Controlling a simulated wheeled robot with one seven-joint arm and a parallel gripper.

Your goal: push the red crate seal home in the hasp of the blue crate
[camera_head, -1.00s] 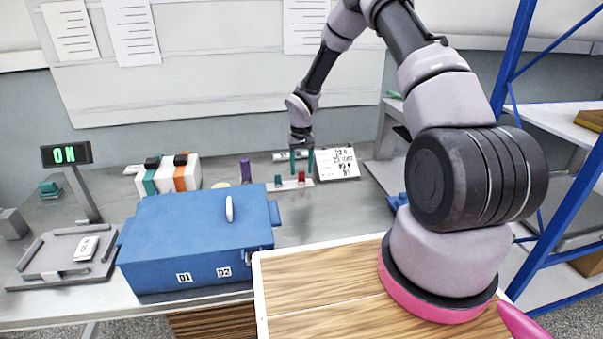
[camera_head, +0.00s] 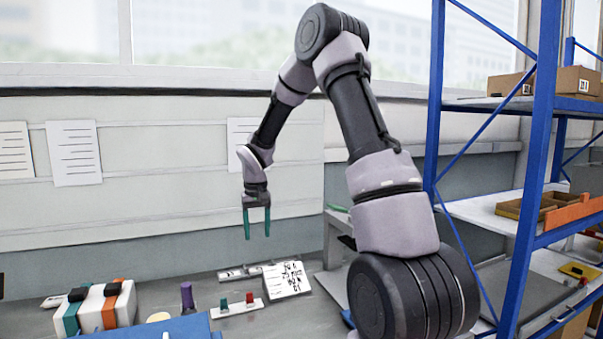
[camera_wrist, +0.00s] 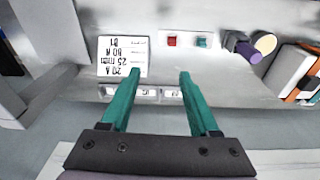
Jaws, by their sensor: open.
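The red crate seal (camera_head: 249,297) stands on a white strip (camera_head: 237,309) on the bench, beside a green one (camera_head: 223,304). The red seal also shows in the wrist view (camera_wrist: 172,41). My gripper (camera_head: 257,237) is open and empty, pointing down well above the bench; its green fingers (camera_wrist: 160,74) show apart in the wrist view. Only a bit of the blue crate's top (camera_head: 165,329) shows at the bottom edge of the head view. Its hasp is out of view.
A card with writing (camera_head: 287,279) stands right of the strip. A blue shelf rack (camera_head: 535,170) stands at the right. The air around my gripper is clear.

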